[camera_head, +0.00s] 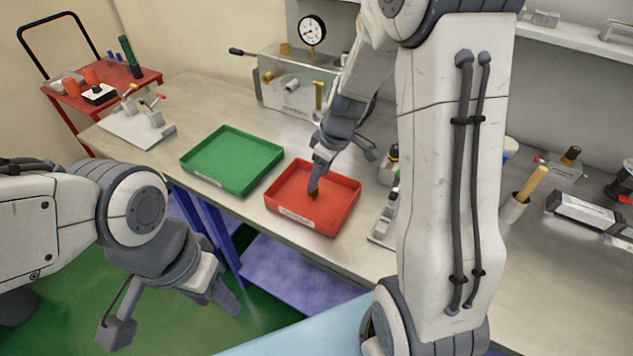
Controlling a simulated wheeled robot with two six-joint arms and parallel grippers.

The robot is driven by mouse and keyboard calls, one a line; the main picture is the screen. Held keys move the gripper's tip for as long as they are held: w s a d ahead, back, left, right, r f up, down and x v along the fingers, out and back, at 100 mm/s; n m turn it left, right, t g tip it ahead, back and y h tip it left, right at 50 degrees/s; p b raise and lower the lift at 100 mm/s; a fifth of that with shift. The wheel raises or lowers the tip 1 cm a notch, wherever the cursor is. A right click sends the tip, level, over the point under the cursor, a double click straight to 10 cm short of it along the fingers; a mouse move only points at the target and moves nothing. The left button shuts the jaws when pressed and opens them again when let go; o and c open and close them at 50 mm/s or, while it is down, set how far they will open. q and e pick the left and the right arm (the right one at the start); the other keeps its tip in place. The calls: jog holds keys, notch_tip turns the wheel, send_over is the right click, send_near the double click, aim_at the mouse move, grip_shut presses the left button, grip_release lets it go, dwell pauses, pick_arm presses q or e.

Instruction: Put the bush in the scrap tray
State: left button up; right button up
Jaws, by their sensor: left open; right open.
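A small brown piece, apparently the bush (314,194), shows at the tip of one finger of my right gripper, inside the outline of the red tray (331,225). I cannot tell whether it touches the tray floor or the finger. The red tray, with a pale label on its front, looks like the scrap tray; the label is unreadable. My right gripper (343,168) is open, pointing down at the red tray's back part. My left gripper (172,318) is open and empty, low at the left, in front of the bench and away from the trays.
A green tray (232,160) lies empty left of the red tray. A test rig with a gauge (312,30) stands behind. A fixture (138,125) sits on the bench's left end, near a red cart (130,80). Small fixtures (383,222) stand close right of the red tray.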

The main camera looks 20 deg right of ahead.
jog(key=v, duration=0.7)
jog(key=s+a+r+g, duration=0.1)
jog(key=s+a+r, duration=0.1)
jog(key=s+a, duration=0.75)
jog(key=s+a+g, duration=0.1)
jog(key=s+a, duration=0.7)
jog(key=s, duration=0.5)
jog(key=shift+f+h, duration=0.2)
jog(key=shift+h, duration=0.1)
jog(key=shift+c, duration=1.1)
jog(key=shift+d, duration=0.15)
